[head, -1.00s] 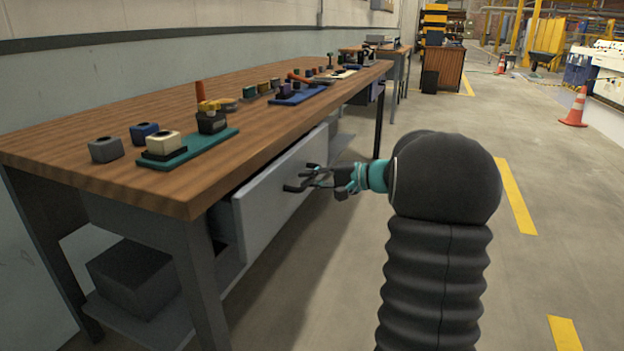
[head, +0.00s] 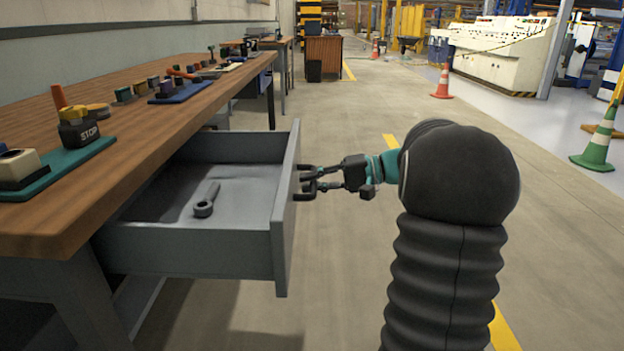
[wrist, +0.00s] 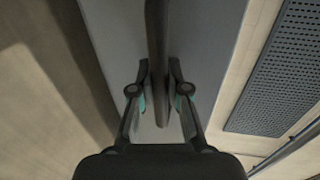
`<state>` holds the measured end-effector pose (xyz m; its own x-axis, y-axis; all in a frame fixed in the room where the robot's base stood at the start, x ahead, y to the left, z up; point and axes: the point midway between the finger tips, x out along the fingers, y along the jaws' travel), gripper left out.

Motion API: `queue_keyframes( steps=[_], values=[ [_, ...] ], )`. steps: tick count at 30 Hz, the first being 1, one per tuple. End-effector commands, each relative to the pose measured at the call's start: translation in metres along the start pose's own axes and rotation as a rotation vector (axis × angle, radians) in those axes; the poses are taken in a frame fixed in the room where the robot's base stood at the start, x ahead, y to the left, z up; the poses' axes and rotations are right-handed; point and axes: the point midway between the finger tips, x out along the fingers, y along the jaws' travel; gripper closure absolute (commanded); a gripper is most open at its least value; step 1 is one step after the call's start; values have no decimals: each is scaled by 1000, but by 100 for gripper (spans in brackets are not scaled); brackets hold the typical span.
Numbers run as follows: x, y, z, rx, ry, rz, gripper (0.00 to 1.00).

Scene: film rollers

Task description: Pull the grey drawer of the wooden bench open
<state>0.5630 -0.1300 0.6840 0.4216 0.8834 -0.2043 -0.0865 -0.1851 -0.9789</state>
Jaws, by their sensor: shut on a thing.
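The grey drawer (head: 190,252) of the wooden bench (head: 130,120) stands well out from under the bench top, with its inside in view. A grey wrench-like tool (head: 205,202) lies on its floor. My gripper (head: 304,186) is at the outer face of the drawer front. In the wrist view my gripper (wrist: 160,95) has its two fingers on either side of a dark bar handle (wrist: 157,45), shut on it. The grey drawer front (wrist: 215,40) shows behind the handle. In the head view the handle is mostly hidden by the fingers.
On the bench top are a teal mat (head: 75,160) with a stop-button box (head: 78,130), and a blue mat (head: 182,92) with small parts. The floor to the right is clear; cones (head: 442,82) stand farther off.

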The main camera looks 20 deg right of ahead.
Motion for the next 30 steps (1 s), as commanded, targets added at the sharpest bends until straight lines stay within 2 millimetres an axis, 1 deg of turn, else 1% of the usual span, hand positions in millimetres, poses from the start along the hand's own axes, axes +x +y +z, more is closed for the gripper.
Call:
queue_keyframes(
  steps=[17, 18, 20, 21, 30],
  values=[
    [-2, 1, 2, -4, -16, 0, 100],
    [-2, 1, 2, -4, -16, 0, 75],
    [-2, 1, 2, -3, -16, 0, 60],
    [-2, 1, 2, -4, -16, 0, 59],
    [-4, 0, 2, -4, -16, 0, 59]
  ],
)
